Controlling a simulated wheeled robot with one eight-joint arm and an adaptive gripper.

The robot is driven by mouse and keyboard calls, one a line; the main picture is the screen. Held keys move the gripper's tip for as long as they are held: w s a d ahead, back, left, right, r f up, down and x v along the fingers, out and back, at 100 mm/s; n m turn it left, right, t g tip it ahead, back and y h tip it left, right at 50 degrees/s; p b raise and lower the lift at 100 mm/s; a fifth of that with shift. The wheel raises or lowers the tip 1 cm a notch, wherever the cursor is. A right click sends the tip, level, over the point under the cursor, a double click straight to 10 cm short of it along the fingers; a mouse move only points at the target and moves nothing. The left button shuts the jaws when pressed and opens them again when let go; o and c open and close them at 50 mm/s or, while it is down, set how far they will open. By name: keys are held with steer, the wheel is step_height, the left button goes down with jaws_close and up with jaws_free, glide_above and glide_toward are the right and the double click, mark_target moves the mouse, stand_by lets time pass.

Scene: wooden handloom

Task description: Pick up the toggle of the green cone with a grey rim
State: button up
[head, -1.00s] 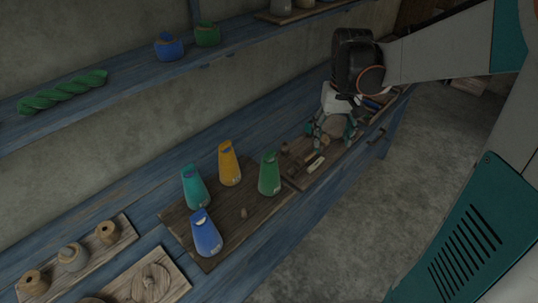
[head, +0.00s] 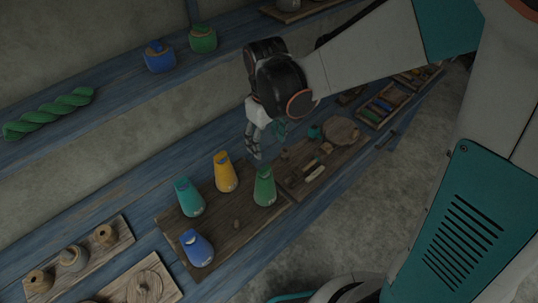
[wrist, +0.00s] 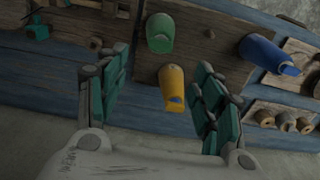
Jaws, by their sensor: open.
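The green cone (head: 265,187) stands at the right end of a dark wooden board in the head view. It also shows at the top of the wrist view (wrist: 160,36), between the lines of my fingers. Its toggle and the colour of its rim are too small and dark to make out. My gripper (head: 257,150) hangs above and behind the cone, apart from it. In the wrist view my gripper (wrist: 163,65) is open and empty, its teal-padded fingers wide apart, with a yellow cone (wrist: 173,90) in the gap beyond them.
A teal cone (head: 188,199) and a blue cone (head: 197,249) share the board (head: 225,240) with the yellow one. A small brown piece (head: 236,224) lies there too. A cluttered board (head: 325,185) with small tools lies to the right. A shelf (head: 110,85) runs along the wall.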

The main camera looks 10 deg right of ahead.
steer(key=b, duration=0.6)
glide_above(264, 169)
steer(key=f, duration=0.8)
steer(key=shift+s+d+f, duration=0.15)
steer(key=shift+s+d, duration=0.1)
steer(key=shift+d, duration=0.15)
steer(key=f+b, duration=0.2)
steer(key=f, duration=0.1)
steer(key=f+b, duration=0.1)
steer(key=f, duration=0.1)
steer(key=shift+w+a+f, duration=0.15)
steer(key=shift+w+a, duration=0.05)
steer(key=shift+a, duration=0.15)
steer(key=c, duration=0.8)
